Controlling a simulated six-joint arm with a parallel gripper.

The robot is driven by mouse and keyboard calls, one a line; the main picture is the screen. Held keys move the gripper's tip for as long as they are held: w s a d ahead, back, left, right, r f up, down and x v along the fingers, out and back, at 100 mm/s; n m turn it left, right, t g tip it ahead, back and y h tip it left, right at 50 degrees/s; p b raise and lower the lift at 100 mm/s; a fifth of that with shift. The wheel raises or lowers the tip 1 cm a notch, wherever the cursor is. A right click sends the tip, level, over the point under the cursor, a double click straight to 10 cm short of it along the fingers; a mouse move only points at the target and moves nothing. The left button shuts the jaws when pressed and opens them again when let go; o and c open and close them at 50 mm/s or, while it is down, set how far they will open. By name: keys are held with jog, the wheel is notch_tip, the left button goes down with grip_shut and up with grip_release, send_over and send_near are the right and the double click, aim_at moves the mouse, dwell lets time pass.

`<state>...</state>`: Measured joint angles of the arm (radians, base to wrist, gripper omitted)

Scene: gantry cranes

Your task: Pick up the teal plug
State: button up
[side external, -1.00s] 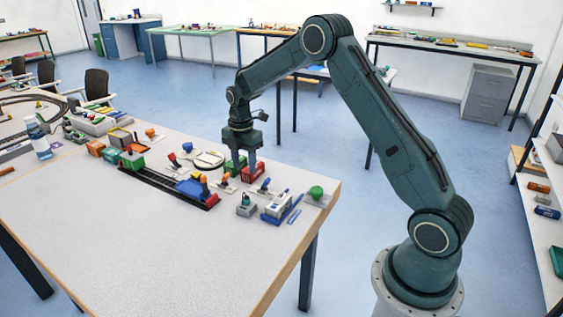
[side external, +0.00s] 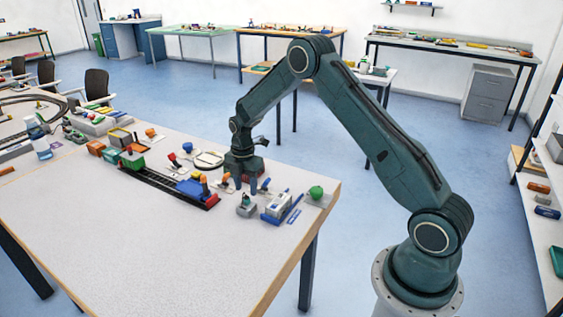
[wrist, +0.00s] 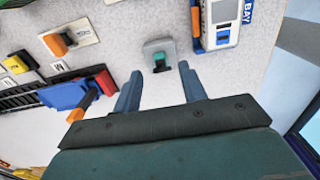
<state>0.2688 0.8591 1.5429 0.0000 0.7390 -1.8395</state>
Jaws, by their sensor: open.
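The teal plug (wrist: 159,61) sits in a small grey holder (wrist: 160,46) on the pale table, ahead of my fingertips in the wrist view. In the side external view, the plug (side external: 246,200) shows small on top of its holder near the right end of the table. My gripper (wrist: 160,71) is open and empty, its two blue-grey fingers apart, with the plug lying between their lines. In the side external view, my gripper (side external: 246,187) hangs low over the table, just behind the plug. Whether the fingers are level with it cannot be told.
A white and blue unit (side external: 277,206) stands close to the plug's right. A blue truck with an orange lever (side external: 194,187) and a red base is on the left. The table's front is clear.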

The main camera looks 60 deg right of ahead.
aim_at(246, 196)
jog(key=shift+a+f, duration=0.1)
jog(key=shift+f, duration=2)
grip_shut()
